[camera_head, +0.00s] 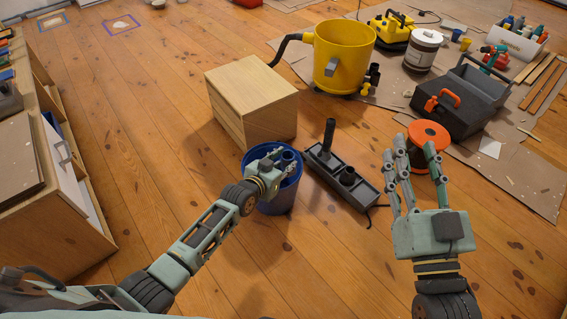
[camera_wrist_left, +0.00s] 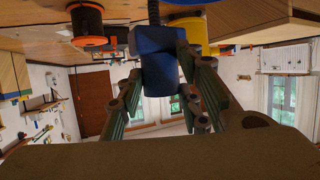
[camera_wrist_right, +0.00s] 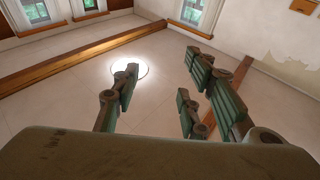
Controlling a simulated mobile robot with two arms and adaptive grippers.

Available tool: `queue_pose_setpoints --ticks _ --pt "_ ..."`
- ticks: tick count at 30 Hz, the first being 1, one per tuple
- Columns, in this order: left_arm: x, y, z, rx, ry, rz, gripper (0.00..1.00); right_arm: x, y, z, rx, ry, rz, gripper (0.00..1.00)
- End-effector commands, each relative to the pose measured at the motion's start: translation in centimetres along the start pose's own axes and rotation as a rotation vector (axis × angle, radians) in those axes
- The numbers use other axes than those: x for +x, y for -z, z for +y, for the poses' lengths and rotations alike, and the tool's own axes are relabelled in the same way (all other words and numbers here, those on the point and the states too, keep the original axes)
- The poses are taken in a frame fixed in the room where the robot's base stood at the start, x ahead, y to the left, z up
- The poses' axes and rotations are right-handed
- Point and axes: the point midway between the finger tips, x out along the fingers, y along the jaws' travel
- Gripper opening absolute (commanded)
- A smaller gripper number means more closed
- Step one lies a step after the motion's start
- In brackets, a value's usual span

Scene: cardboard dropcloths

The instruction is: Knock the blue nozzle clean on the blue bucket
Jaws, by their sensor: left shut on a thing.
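The blue bucket (camera_head: 281,204) stands on the wood floor in the middle of the head view. My left gripper (camera_head: 279,168) is over the bucket's opening and hides part of its inside and rim. In the left wrist view, my left gripper (camera_wrist_left: 174,75) is shut on the blue nozzle (camera_wrist_left: 160,60), a blocky blue piece between the fingers with a dark ribbed stem. Whether the nozzle touches the bucket cannot be told. My right gripper (camera_head: 412,160) is open and empty, raised to the right; its fingers also show apart in the right wrist view (camera_wrist_right: 165,95).
A wooden box (camera_head: 250,100) stands just behind the bucket. A black tray-like tool (camera_head: 345,178) lies to its right. An orange spool (camera_head: 428,140), grey toolbox (camera_head: 470,105) and yellow bucket (camera_head: 342,55) are further back. A cabinet (camera_head: 45,185) is at left. The floor in front is clear.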

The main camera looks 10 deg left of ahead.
Motion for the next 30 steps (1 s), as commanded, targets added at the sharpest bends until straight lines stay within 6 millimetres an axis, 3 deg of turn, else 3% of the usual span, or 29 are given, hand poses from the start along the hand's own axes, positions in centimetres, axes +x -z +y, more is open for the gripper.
queue_pose_setpoints --ticks 21,30 --pt "-0.6 1.6 0.0 0.0 0.0 0.001 0.06 -1.9 -6.9 1.0 -0.008 -0.021 -0.364 0.4" --pt "-0.7 1.7 0.0 0.0 0.0 0.001 0.06 -2.6 -8.1 1.1 -0.009 -0.024 -0.424 0.4"
